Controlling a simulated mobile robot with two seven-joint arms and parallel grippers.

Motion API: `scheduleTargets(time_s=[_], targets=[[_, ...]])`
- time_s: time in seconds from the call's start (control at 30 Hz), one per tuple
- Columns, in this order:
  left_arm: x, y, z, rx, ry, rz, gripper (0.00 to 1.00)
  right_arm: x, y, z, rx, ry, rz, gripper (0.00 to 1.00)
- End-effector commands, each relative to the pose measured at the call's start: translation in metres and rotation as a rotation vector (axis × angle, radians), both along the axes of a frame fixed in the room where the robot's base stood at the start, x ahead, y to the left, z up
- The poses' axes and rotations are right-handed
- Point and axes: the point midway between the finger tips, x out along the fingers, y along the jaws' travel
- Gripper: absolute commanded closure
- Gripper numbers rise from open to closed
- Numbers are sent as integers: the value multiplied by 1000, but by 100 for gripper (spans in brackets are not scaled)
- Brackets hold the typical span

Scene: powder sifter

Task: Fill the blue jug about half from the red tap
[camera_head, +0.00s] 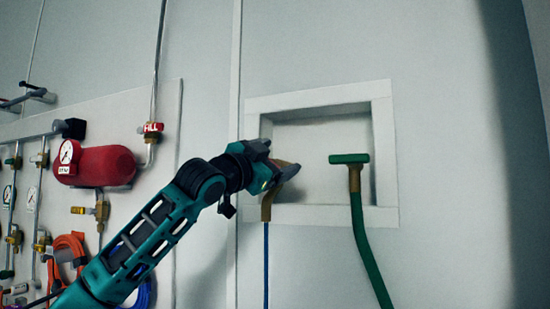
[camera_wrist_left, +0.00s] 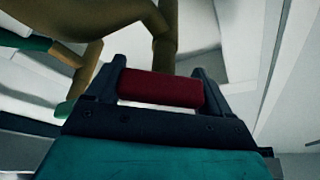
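My left gripper (camera_head: 282,170) is at the left side of a recessed wall box. In the left wrist view the red tap handle (camera_wrist_left: 160,89), a short bar, lies between its two fingers, which appear to meet the bar's ends. The brass body (camera_wrist_left: 166,35) of this tap rises behind the handle. In the head view the gripper mostly hides this tap; its lower brass part (camera_head: 267,206) shows, with a blue hose (camera_head: 266,265) hanging below. The blue jug is not seen in either view. My right gripper is not in view.
A green-handled tap (camera_head: 349,158) with a green hose (camera_head: 365,245) stands to the right in front of the wall box (camera_head: 390,140). A red tank (camera_head: 106,166), gauges, valves and coiled orange hose (camera_head: 70,242) are on the left panel. The wall at right is bare.

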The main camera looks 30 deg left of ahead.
Motion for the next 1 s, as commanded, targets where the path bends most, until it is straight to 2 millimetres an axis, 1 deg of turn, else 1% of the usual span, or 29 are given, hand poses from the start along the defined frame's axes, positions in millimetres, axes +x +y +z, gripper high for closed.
scheduleTargets(time_s=[0.03,0.2,0.43,0.57,0.67,1.0], targets=[[0,0,0,1,-2,-1,15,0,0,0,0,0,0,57],[0,0,0,0,-1,-1,0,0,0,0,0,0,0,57],[-1,0,0,0,0,0,0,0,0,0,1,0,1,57],[-9,2,-4,1,0,2,0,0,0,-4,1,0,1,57],[-23,5,-10,2,-1,1,0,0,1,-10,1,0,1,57],[-91,20,-32,3,-1,3,0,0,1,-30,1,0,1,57]])
